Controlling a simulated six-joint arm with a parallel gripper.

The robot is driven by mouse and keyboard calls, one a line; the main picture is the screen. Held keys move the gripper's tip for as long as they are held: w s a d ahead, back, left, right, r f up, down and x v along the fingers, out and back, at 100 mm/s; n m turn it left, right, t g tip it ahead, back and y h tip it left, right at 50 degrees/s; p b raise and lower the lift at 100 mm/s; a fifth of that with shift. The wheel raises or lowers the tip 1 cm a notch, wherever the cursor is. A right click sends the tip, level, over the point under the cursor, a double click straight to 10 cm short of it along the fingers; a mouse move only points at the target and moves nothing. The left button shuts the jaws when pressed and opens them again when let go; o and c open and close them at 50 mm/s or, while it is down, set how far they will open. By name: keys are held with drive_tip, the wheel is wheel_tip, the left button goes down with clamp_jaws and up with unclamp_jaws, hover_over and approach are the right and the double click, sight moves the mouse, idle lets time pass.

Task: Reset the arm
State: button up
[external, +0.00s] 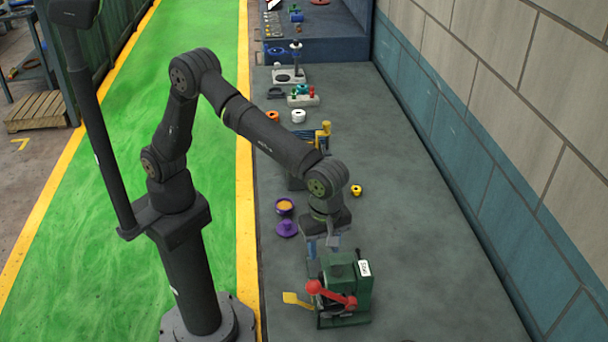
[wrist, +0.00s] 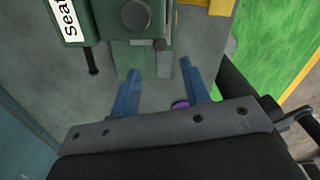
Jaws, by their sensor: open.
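My gripper (external: 322,243) points down just behind and above a green machine (external: 343,277) on the grey bench. The machine carries a red ball-ended lever (external: 330,293), a white label (external: 364,268) and a yellow paddle (external: 297,299). In the wrist view the two blue fingers of my gripper (wrist: 158,78) stand apart with nothing held between them. The green machine (wrist: 130,25) fills the top of that view, close to the fingertips. Its label (wrist: 70,20) begins with "Seat". Whether the fingers touch the machine I cannot tell.
Several small fixtures stand farther back along the bench. A block wall (external: 480,150) bounds the right side. The bench's right half is mostly clear.

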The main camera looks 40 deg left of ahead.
sight(322, 275)
wheel_tip(322, 275, down, 9)
drive_tip(key=shift+a+r, duration=0.1)
drive_tip(key=w+a, duration=0.3)
drive_tip(key=shift+f, duration=0.35)
wheel_tip(322, 275, up, 17)
drive_tip(key=m, duration=1.2)
drive_tip(key=shift+w+r, duration=0.15)
drive_tip(key=shift+r, duration=0.05)
drive_tip(key=shift+a, duration=0.1)
